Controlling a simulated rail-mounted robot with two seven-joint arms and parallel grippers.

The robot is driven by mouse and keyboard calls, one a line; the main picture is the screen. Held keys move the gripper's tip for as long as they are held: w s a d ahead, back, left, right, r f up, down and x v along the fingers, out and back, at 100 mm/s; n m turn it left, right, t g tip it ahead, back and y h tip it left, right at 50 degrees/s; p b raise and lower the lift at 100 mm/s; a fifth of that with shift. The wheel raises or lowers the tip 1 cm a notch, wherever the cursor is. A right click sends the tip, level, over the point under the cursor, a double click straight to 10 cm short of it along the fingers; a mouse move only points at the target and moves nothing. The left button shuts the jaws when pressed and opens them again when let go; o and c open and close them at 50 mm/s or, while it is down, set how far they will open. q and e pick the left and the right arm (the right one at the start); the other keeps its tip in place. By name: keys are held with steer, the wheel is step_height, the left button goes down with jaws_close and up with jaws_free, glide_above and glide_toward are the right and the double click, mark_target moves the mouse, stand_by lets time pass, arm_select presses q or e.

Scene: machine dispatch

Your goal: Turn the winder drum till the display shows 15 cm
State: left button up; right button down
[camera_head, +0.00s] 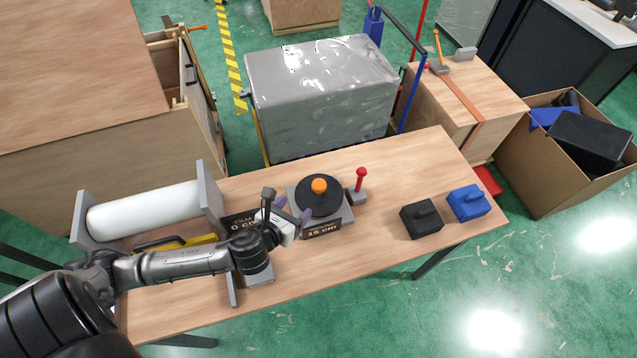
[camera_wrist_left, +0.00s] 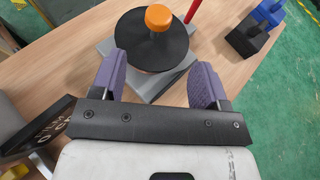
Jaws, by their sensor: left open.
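The winder drum (camera_head: 320,204), a black disc with an upright orange knob (camera_head: 319,185), sits on a grey base near the table's middle. It also shows in the left wrist view (camera_wrist_left: 135,52), just beyond the fingers. A dark plate on the front of its base carries small lettering that seems to read 16 cm (camera_head: 322,230). A dark display (camera_head: 240,222) left of the drum reads 0 cm, with FILM above it. My left gripper (camera_head: 293,210) is open and empty, its purple fingers at the drum's near left side, apart from the knob. My right gripper is out of view.
A white roll (camera_head: 143,209) lies in a grey stand at left. A red-knobbed lever (camera_head: 359,184) stands close right of the drum. A black block (camera_head: 422,219) and a blue block (camera_head: 468,203) sit at right. The table (camera_head: 385,190) is clear between the lever and blocks.

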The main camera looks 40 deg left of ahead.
mark_target(318, 185)
arm_select(q)
steer(key=x, duration=1.2)
steer(key=shift+b, duration=0.3)
steer(key=shift+x, duration=0.9)
